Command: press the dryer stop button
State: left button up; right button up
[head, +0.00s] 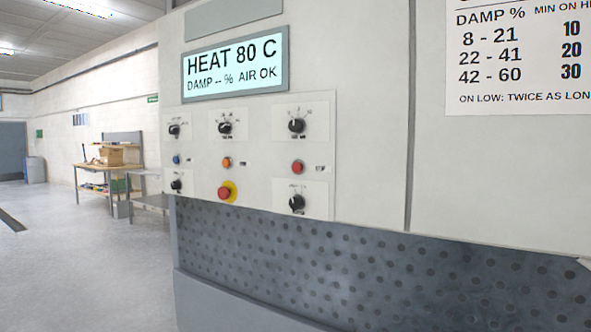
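The control panel (255,180) is on the front of a large light grey machine. A red button (298,167) is at the panel's right, between two black knobs, with a small label beside it too blurred to read. An orange button (226,162) is in the middle column. Below it is a red mushroom button (224,193) on a yellow disc. A small blue button (176,159) is at the left. I cannot read which one is the dryer stop. Neither of my grippers is in view.
A display (235,70) above the panel reads HEAT 80 C, DAMP -- %, AIR OK. Several black knobs, one at the upper right (296,125), surround the buttons. A perforated dark panel (380,265) lies below. A workbench (108,165) stands far left; the floor (90,270) is clear.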

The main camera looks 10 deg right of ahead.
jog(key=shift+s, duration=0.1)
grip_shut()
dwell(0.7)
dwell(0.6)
